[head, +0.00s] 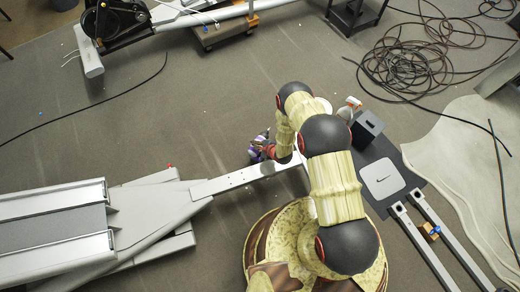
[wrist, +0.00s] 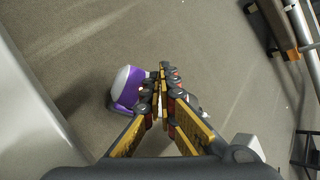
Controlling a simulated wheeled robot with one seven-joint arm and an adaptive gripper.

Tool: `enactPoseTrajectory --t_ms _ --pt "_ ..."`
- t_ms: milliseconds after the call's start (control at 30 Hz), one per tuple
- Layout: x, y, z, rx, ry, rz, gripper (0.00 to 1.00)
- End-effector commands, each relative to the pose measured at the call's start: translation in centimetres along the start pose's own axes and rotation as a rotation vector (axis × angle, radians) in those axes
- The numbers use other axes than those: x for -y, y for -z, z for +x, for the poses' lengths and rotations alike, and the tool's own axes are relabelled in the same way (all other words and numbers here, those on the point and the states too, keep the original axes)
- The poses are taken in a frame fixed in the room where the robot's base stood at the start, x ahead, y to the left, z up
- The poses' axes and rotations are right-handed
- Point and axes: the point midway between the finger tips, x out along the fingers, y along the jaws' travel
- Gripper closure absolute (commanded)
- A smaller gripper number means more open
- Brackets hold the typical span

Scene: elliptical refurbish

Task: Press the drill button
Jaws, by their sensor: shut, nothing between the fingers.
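A purple and white object, apparently the drill (wrist: 130,92), lies on the grey floor just left of my fingers in the wrist view. Part of it is hidden behind the fingers, and I cannot make out its button. My gripper (wrist: 162,72) is shut and empty, with its fingertips together beside the purple body. I cannot tell whether they touch it. In the head view a bit of the purple drill (head: 257,153) shows beside the end of my arm, which hides the rest.
A long grey metal frame (head: 240,178) runs close by the drill. A flat box with a swoosh (head: 382,179) and a dark box (head: 366,128) are to the right. Coiled black cable (head: 405,65) lies at the upper right. Floor at the upper middle is mostly clear.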

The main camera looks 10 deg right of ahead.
Motion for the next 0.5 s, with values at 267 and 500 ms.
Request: enactPoseTrajectory --t_ms 267,500 --pt "0.59 -0.54 -0.7 0.0 0.001 0.0 1.0" --pt "0.57 -0.54 -0.71 0.0 0.001 0.0 1.0"
